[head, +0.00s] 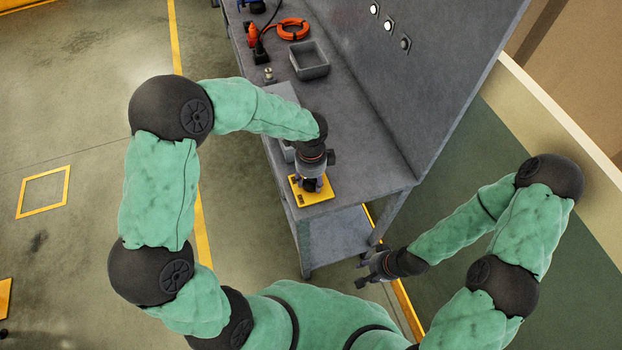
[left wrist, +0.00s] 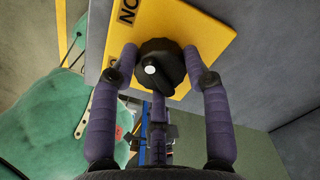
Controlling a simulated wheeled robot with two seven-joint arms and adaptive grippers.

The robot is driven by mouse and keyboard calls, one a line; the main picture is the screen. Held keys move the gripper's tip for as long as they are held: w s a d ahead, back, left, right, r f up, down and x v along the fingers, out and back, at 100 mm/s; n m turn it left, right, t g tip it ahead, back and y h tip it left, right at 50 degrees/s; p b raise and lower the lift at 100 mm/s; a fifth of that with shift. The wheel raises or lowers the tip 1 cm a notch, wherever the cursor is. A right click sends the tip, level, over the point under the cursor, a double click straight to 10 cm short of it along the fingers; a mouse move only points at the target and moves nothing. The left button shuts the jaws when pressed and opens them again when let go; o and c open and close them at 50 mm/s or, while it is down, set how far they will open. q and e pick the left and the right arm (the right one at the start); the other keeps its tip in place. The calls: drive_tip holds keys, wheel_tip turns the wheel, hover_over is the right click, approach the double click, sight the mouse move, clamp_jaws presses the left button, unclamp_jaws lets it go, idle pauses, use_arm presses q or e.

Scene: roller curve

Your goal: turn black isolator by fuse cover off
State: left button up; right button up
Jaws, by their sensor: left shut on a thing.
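The black isolator (left wrist: 160,62) is a round knob with a pale dot and short pointer mark, on a yellow plate (left wrist: 196,24) with black lettering, partly cut off at the frame edge. My left gripper (left wrist: 158,68) is shut on the knob, with purple fingers on both sides of it and one below. In the head view the left gripper (head: 311,184) reaches down over the yellow plate (head: 325,193) at the bench's near end and hides the knob. My right gripper (head: 372,270) hangs empty beside the bench; its finger opening is too small to tell. I cannot make out a fuse cover.
The grey workbench (head: 370,165) has a tall back panel (head: 420,70) with several round fittings. A grey bin (head: 309,60), an orange cable coil (head: 292,28) and small tools lie at its far end. A grey box (head: 284,92) is beside my left forearm.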

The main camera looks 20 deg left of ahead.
use_arm(q)
drive_tip(key=n, duration=0.4)
drive_tip(key=shift+b, duration=0.4)
drive_tip(key=n+b, duration=0.1)
drive_tip(key=n, duration=0.3)
drive_tip(key=shift+w+n, duration=0.1)
drive_tip(key=shift+n, duration=0.3)
drive_tip(key=n+b, duration=0.1)
drive_tip(key=n, duration=0.3)
drive_tip(key=shift+n+b, duration=0.5)
drive_tip(key=shift+n, duration=1.3)
drive_tip(key=o, duration=1.1)
drive_tip(key=shift+o, duration=0.2)
drive_tip(key=shift+r, duration=0.1)
wheel_tip(320, 180, up, 12)
